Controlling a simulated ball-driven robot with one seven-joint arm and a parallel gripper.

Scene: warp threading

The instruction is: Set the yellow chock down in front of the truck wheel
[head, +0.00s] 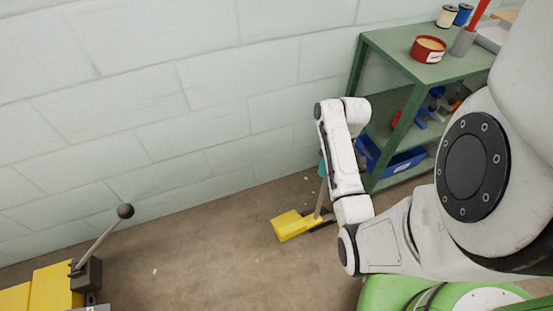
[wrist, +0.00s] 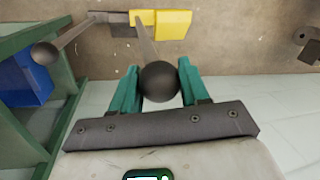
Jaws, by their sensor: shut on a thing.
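The yellow chock (head: 290,225) is a low block near the floor, with a dark part and a grey rod rising from it. It also shows at the top of the wrist view (wrist: 173,25). My gripper (wrist: 158,88) is shut on the dark ball at the top of the rod, between its teal fingers. In the head view the arm hides most of the gripper; only a bit of teal (head: 321,165) shows. I cannot tell whether the chock touches the floor. No truck wheel can be made out.
A green shelf (head: 385,50) with a red tin (head: 428,49) and a blue bin (head: 402,163) stands right of the chock. A yellow body with a ball-topped lever (head: 104,240) is at lower left. A pale block wall (head: 150,100) runs behind. The floor between is mostly clear.

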